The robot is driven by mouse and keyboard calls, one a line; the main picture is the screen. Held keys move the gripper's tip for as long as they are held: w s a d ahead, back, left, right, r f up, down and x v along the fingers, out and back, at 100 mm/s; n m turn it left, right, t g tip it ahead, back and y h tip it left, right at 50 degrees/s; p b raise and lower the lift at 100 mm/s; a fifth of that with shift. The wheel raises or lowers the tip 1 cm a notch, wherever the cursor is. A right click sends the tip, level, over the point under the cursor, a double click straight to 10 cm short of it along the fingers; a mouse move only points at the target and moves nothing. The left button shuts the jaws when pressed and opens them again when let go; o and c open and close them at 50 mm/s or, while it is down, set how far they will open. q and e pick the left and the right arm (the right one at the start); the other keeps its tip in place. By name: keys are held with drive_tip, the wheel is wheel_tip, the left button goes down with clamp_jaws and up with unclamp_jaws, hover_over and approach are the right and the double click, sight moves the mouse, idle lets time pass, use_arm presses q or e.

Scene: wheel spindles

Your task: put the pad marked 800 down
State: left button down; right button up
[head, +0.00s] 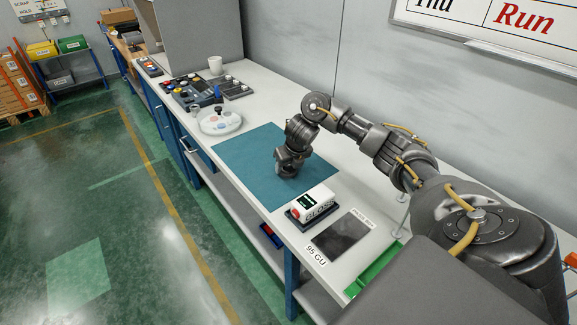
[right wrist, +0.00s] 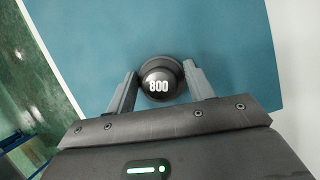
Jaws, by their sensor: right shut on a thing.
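The pad marked 800 (right wrist: 160,79) is a dark round piece with white digits, seen in the right wrist view. My right gripper (right wrist: 160,88) is shut on it, one finger on each side. In the head view my right gripper (head: 288,172) points down over the teal mat (head: 240,150), and the pad is hidden by the hand there. I cannot tell whether the pad touches the mat. My left gripper is not in view.
Dark organisers (head: 190,93) and a white cup (head: 215,65) are farther back. A white gloss meter (head: 313,203) and a dark plate (head: 342,236) lie nearer. Much of the mat is bare.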

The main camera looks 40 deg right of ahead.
drive_tip(key=shift+f, duration=0.1)
drive_tip(key=o, duration=1)
drive_tip(key=shift+c, duration=0.2)
drive_tip(key=shift+s+r, duration=0.1)
drive_tip(key=shift+r, duration=0.55)
drive_tip(key=p+v, duration=0.4)
drive_tip(key=v, duration=0.7)
drive_tip(key=shift+p, duration=0.3)
drive_tip(key=shift+a, duration=0.1)
